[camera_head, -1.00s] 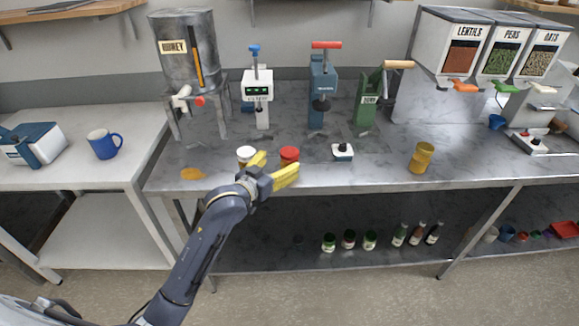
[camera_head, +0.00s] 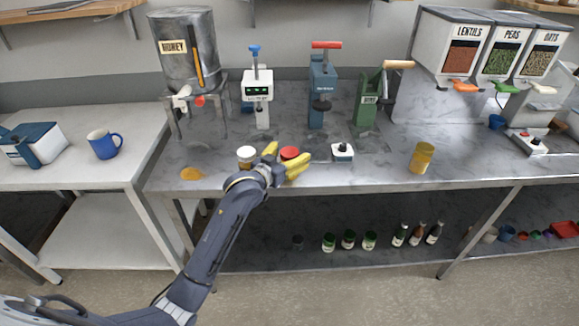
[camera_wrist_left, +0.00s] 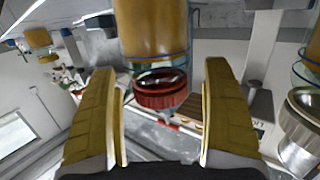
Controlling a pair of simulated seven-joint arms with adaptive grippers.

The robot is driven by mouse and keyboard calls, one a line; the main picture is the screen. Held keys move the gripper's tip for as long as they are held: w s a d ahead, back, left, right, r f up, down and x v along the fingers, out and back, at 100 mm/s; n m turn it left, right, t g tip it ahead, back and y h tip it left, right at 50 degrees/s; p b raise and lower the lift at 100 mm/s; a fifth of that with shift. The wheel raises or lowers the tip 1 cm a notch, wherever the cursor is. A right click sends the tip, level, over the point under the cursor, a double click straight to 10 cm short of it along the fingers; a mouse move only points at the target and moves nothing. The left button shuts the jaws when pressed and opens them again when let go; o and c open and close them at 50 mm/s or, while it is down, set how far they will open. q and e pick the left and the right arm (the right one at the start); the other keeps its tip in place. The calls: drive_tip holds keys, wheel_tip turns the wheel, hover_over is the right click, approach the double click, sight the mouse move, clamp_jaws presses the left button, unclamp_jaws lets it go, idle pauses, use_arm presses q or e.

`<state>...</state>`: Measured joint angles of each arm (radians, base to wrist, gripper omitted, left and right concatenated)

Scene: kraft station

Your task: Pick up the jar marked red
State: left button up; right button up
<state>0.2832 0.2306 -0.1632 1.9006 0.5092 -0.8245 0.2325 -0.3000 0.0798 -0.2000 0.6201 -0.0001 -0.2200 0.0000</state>
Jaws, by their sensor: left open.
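A jar with a red lid (camera_head: 290,153) stands near the front edge of the steel counter. My left gripper (camera_head: 288,158) is open, with its yellow fingers close around this jar and partly covering its body. In the left wrist view the red lid (camera_wrist_left: 162,94) and the amber jar body (camera_wrist_left: 153,30) show between the two open fingers, with gaps on both sides. I cannot tell how deep the jar sits between them. A jar with a white lid (camera_head: 246,154) stands just to the left. My right gripper is not in view.
A yellow jar (camera_head: 422,158) stands farther right on the counter (camera_head: 380,168). A small white device with a dark knob (camera_head: 343,152) is right of the gripper. An orange-yellow patch (camera_head: 192,174) lies at the left. Presses and a honey tank (camera_head: 187,50) stand behind.

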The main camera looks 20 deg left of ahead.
use_arm(q)
drive_tip(key=c, duration=1.7)
drive_tip(key=shift+r, duration=0.1)
